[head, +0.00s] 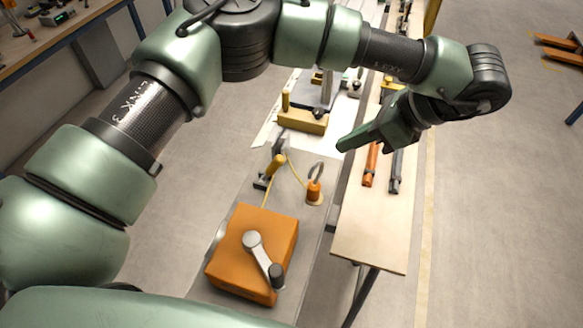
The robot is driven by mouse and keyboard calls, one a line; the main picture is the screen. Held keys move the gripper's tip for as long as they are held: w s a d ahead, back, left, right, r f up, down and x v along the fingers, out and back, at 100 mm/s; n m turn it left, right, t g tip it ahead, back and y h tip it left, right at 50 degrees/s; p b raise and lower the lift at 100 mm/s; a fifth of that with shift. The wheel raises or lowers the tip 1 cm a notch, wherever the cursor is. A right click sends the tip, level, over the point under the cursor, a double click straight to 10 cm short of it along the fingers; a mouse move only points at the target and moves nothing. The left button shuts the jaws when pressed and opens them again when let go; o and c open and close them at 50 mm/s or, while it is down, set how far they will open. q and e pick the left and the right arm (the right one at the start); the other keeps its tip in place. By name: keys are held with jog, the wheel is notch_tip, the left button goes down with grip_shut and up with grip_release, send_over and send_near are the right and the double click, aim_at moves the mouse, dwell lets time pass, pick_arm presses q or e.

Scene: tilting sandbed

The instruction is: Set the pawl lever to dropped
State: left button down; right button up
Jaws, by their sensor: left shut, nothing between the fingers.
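A lever with a yellow handle (276,164) stands tilted on a small dark bracket on the grey bench, behind the orange box; it looks like the pawl lever, but I cannot tell its setting for sure. My left gripper (344,144) is shut and empty. Its arm arches over the scene from the left, and the fingers point left, to the right of the lever and apart from it in the picture. My right gripper is out of view.
An orange box (236,239) with a grey crank (260,255) stands in front. An orange fitting with a metal loop (314,190) is right of the lever. A yellow block (302,122) is behind. A wooden bench (370,230) holds orange and dark tools.

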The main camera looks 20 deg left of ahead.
pick_arm(q)
jog(key=p, duration=0.3)
send_near(272, 171)
notch_tip(272, 171, down, 6)
jog(key=a, duration=0.2)
jog(key=shift+w+a+f, duration=0.15)
jog(key=shift+w+f, duration=0.2)
jog(key=shift+w, duration=0.15)
jog(key=shift+a, duration=0.1)
jog(key=shift+a+r+h, duration=0.25)
jog(key=shift+h, duration=0.55)
